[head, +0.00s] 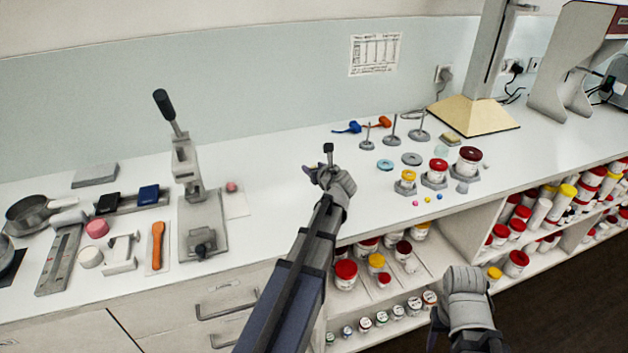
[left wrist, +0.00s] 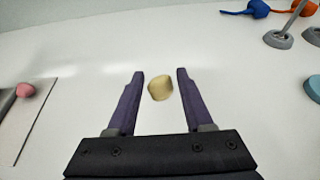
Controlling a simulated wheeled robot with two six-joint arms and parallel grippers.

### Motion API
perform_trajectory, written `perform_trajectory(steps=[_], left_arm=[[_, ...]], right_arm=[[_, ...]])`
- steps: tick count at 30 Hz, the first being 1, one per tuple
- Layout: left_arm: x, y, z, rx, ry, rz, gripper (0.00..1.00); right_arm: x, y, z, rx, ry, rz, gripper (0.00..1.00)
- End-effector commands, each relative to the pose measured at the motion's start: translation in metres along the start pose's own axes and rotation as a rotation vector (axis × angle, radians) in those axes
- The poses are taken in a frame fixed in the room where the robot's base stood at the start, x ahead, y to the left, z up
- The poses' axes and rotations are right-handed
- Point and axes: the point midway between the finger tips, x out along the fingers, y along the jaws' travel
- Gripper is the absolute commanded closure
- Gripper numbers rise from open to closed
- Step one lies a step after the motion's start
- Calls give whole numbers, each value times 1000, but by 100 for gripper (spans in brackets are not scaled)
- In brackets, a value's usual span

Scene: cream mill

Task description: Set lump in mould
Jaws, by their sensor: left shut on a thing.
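A tan lump (left wrist: 160,88) shows between the purple fingers of my left gripper (left wrist: 159,80) in the left wrist view. Thin gaps seem to show beside it, but the jaws are shut on it. In the head view my left gripper (head: 314,172) is over the middle of the bench, and the lump cannot be made out. A grey bar with round marks (head: 59,258) lies at the left, and a lever press (head: 200,205) stands right of it; I cannot tell which thing is the mould. My right arm (head: 467,290) is at the lower right, its jaws unclear.
A pink lump (head: 231,187) lies on a white sheet beside the press. An orange spatula (head: 157,245) and a pan (head: 30,213) are left. Jars (head: 468,160), weights and stands fill the right. The bench between press and jars is mostly clear.

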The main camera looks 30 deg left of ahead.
Motion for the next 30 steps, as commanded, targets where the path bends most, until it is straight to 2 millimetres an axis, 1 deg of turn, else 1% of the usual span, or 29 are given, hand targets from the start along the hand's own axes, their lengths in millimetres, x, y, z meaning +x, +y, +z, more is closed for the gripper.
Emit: perform_trajectory(steps=[1,7,9,16,21,22,29,30], left_arm=[[4,0,-9,0,0,0,100],[13,0,-31,0,0,0,100],[14,0,-33,0,0,0,100],[13,0,-30,0,0,0,100],[15,0,-36,0,0,0,100],[14,0,-34,0,0,0,45],[14,0,-34,0,0,0,19],[14,0,-34,0,0,0,19]], right_arm=[[9,-1,0,0,0,0,50],[34,-3,-2,0,0,0,50],[36,-3,-2,0,0,0,50],[33,-3,-2,0,0,0,50],[38,-4,-2,0,0,0,50],[36,-4,-2,0,0,0,50],[36,-3,-2,0,0,0,50],[36,-3,-2,0,0,0,50]])
